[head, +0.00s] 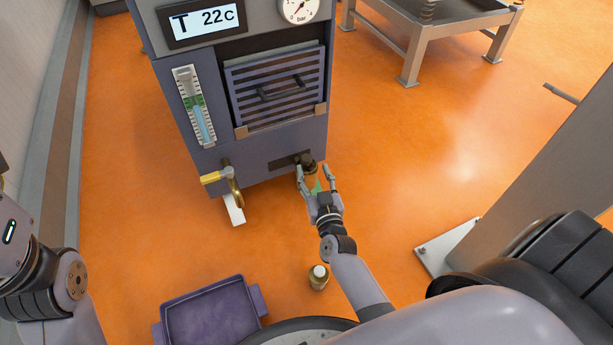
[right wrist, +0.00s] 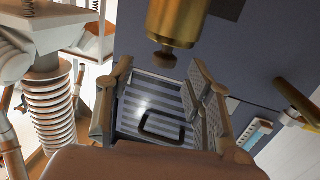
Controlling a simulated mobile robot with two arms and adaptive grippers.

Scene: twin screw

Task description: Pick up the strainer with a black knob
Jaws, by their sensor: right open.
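The fitting that looks like the strainer is brass with a dark knob (head: 307,160), at the lower right of the grey machine's front. In the right wrist view its brass body (right wrist: 182,18) enters from the top, with the dark knob (right wrist: 163,60) at its end. My right gripper (head: 314,172) is open beside this fitting, its fingers pointing toward the machine and partly covering it. In the right wrist view the open fingers (right wrist: 162,98) are spread below the knob, with nothing visible between them. My left arm shows at the left edge, but its gripper is out of view.
The grey machine (head: 170,100) has a display, a gauge and a louvred panel. A yellow-handled valve (head: 213,178) projects at its lower left. A purple tray (head: 254,330) and a white-capped bottle (head: 318,278) stand nearer to me. A grey post (head: 535,160) stands right.

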